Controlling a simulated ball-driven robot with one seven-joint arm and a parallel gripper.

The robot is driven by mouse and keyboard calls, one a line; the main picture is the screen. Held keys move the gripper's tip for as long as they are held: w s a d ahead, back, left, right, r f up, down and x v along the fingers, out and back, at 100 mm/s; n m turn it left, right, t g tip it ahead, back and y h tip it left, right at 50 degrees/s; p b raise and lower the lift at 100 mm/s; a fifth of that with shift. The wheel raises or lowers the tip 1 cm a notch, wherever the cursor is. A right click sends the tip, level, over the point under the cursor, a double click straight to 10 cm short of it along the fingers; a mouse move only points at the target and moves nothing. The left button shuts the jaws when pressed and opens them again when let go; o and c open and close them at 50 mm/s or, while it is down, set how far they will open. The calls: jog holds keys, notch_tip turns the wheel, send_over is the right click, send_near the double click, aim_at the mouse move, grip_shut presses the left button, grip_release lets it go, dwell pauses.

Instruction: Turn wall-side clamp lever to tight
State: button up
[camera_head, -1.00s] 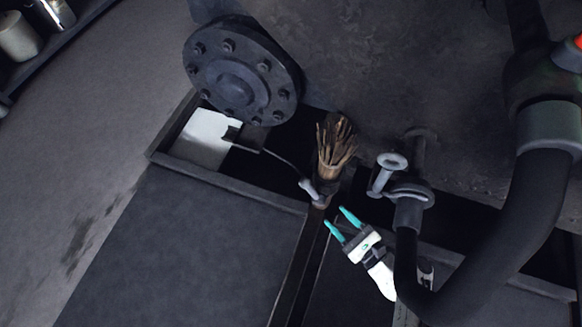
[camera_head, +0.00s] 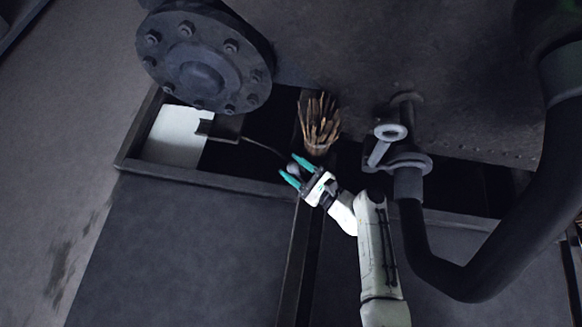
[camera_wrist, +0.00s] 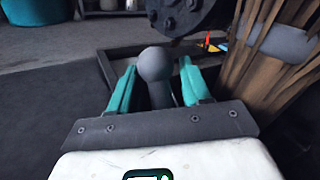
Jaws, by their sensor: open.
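My gripper (camera_head: 290,165) is open, with its teal fingers on either side of a grey, ball-ended handle. The wrist view shows the rounded knob (camera_wrist: 155,64) standing between my fingers (camera_wrist: 157,80); whether they touch it is unclear. In the head view a thin dark rod (camera_head: 262,148) runs from near the handle to a dark flat piece (camera_head: 226,127). A grey clamp-like fitting (camera_head: 408,162) with a ring-ended lever (camera_head: 379,152) sits on the pipe to the right, apart from my gripper. I cannot tell which part is the wall-side clamp lever.
A bundle of sticks (camera_head: 319,125) stands close beyond my gripper and at the right in the wrist view (camera_wrist: 275,65). A bolted round flange (camera_head: 203,62) is at upper left, above a white sheet (camera_head: 174,136). A thick dark pipe (camera_head: 500,250) curves at right.

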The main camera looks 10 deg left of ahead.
jog(key=shift+w+a, duration=0.2)
jog(key=shift+a, duration=0.15)
grip_shut()
dwell(0.3)
